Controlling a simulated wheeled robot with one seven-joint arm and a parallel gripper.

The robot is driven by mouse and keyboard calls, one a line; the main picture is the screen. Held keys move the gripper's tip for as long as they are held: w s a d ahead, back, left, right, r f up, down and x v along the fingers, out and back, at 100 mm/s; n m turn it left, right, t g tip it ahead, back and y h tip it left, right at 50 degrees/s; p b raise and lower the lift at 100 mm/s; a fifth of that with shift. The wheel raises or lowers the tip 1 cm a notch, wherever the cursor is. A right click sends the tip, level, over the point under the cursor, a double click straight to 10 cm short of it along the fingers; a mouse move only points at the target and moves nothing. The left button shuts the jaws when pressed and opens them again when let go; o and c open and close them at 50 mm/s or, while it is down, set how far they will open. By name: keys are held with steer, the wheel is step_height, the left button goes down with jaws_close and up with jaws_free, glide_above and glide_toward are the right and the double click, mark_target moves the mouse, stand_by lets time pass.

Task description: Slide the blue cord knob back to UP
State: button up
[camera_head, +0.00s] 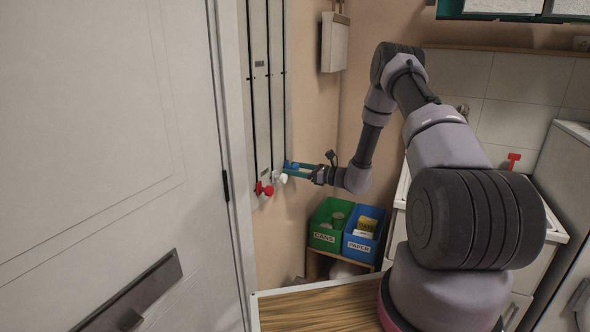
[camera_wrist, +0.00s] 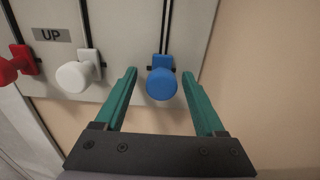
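The blue cord knob (camera_wrist: 161,83) sits on the rightmost slot of the pale wall panel in the wrist view. It also shows, small, at the panel's lower end in the head view (camera_head: 292,165). My gripper (camera_wrist: 159,74) is open, with one green finger on each side of the blue knob. A gap shows on both sides, and the fingers do not appear to touch it. In the head view my gripper (camera_head: 288,170) reaches the panel from the right. A grey plate reading UP (camera_wrist: 52,34) is on the panel, left of the white knob's slot.
A white knob (camera_wrist: 74,76) is just left of my left finger, and a red knob (camera_wrist: 13,68) is farther left. A green CANS bin (camera_head: 328,224) and a blue PAPER bin (camera_head: 363,234) stand below my gripper. A white door (camera_head: 110,130) is at left.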

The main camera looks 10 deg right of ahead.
steer(key=v, duration=1)
steer(key=shift+s+d, duration=0.2)
steer(key=shift+d, duration=0.15)
steer(key=s+a+r+n+g+h, duration=0.1)
steer(key=s+a+r+n+g, duration=0.3)
steer(key=r, duration=0.3)
steer(key=s+a+r+n+g+h, duration=0.1)
steer(key=s+a+r+n+g, duration=0.1)
steer(key=s+r+n, duration=0.4)
steer(key=s+a+r+n+g+h, duration=0.1)
steer(key=s+a+r+n+g, duration=0.25)
steer(key=r, duration=0.45)
steer(key=s+d+r+n+t+h, duration=0.3)
steer(key=s+r, duration=0.4)
steer(key=s, duration=0.3)
steer(key=s+d+r+n+t+h, duration=0.3)
steer(key=s+r+h, duration=0.3)
steer(key=s, duration=0.4)
steer(key=shift+s+d+r+n+h, duration=0.25)
steer(key=shift+d+r+n, duration=0.2)
steer(key=shift+d+n, duration=0.25)
steer(key=shift+a, duration=0.1)
